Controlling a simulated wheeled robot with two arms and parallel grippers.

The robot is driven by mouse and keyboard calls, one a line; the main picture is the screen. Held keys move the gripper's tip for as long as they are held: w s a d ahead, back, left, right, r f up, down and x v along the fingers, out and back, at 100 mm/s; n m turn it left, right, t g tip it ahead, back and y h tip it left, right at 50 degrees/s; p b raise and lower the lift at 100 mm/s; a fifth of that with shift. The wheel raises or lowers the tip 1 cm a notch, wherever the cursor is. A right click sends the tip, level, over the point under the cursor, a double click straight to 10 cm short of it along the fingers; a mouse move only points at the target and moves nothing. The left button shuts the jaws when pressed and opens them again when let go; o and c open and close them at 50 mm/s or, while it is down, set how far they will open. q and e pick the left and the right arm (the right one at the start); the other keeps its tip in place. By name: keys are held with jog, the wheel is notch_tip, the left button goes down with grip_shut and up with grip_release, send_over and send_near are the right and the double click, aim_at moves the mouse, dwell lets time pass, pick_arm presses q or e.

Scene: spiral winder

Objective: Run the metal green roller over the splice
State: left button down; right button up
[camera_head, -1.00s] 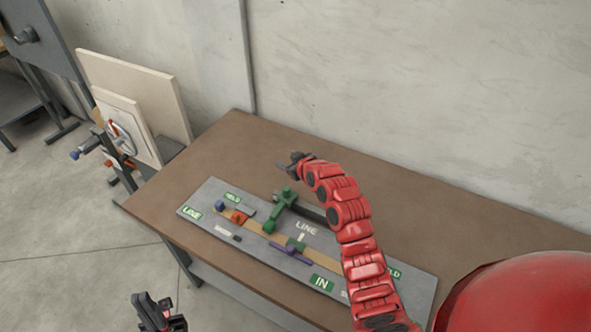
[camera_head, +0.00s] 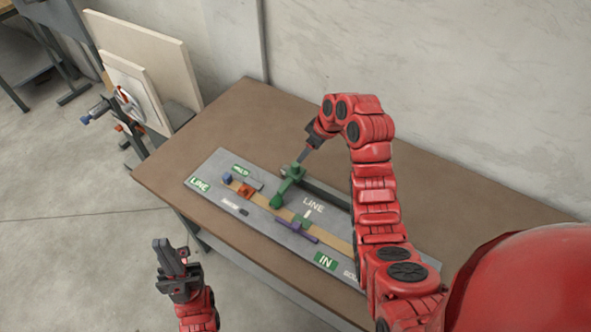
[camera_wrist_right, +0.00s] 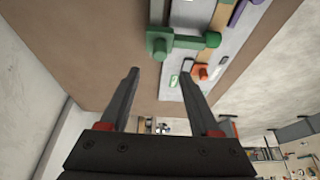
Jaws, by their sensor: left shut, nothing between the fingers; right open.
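A green roller-like tool (camera_head: 287,187) with a thick rounded end sits across the tan strip (camera_head: 262,201) on the grey board (camera_head: 233,162). It also shows in the right wrist view (camera_wrist_right: 185,41), ahead of the fingers. My right gripper (camera_head: 303,157) points down at the tool's far end; in its wrist view the fingers (camera_wrist_right: 159,72) are spread, with nothing between them. A small green block (camera_head: 302,221) lies farther along the strip. I cannot make out the splice itself. My left gripper (camera_head: 172,250) is shut and empty, off the table's front edge.
A dark rail (camera_head: 328,194) runs behind the strip. The brown table (camera_head: 250,105) is bare toward the wall. Pale panels (camera_head: 140,60) stand at left.

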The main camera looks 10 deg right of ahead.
aim_at(296, 164)
jog(key=p+x, duration=0.3)
jog(key=x, duration=0.7)
jog(key=shift+w+a+f, duration=0.15)
jog(key=shift+w+f, duration=0.05)
jog(key=shift+f, duration=0.25)
grip_shut()
dwell(0.9)
